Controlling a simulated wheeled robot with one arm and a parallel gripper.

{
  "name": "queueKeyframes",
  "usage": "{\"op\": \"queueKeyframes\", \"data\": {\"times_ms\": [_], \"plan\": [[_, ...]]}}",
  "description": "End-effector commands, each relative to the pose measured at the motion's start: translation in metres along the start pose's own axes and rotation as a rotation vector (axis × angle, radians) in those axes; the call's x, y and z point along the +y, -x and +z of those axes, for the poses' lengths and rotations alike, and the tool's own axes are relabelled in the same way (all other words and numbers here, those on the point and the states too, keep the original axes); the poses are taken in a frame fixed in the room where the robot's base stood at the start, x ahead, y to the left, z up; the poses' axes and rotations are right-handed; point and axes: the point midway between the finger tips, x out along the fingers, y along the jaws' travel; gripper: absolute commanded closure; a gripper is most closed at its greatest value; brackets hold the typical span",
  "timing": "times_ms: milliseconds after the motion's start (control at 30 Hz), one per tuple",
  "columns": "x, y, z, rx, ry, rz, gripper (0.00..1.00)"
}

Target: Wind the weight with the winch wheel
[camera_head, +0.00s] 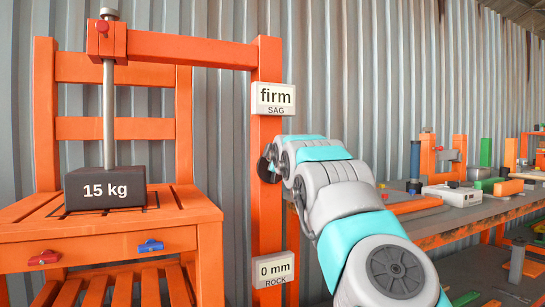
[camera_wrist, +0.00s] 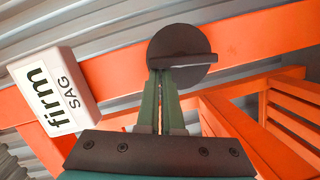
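The weight, a dark block marked 15 kg (camera_head: 104,188), rests on or just above the seat of an orange chair (camera_head: 110,240). A metal rod (camera_head: 109,115) rises from it to a clamp with a red knob. The winch wheel (camera_head: 264,169) is a dark disc on the orange post, partly hidden by my gripper (camera_head: 276,163). In the wrist view the wheel (camera_wrist: 190,42) shows a raised bar across its face. My gripper's green fingers (camera_wrist: 164,80) are close together with their tips at the wheel, under the bar's left part. Whether they grip it is unclear.
A "firm / SAG" sign (camera_head: 273,99) sits on the post above the wheel, and a "0 mm / ROCK" sign (camera_head: 275,269) below it. A workbench (camera_head: 455,222) with tools and blocks stands at the right. A corrugated wall is behind.

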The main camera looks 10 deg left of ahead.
Motion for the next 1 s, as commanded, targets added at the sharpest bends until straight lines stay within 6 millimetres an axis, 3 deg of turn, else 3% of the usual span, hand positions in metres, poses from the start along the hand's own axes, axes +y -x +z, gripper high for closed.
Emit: {"op": "queueKeyframes", "data": {"times_ms": [1000], "plan": [[0.0006, -0.0009, 0.0036, -0.003, -0.057, -0.016, 1.00]]}}
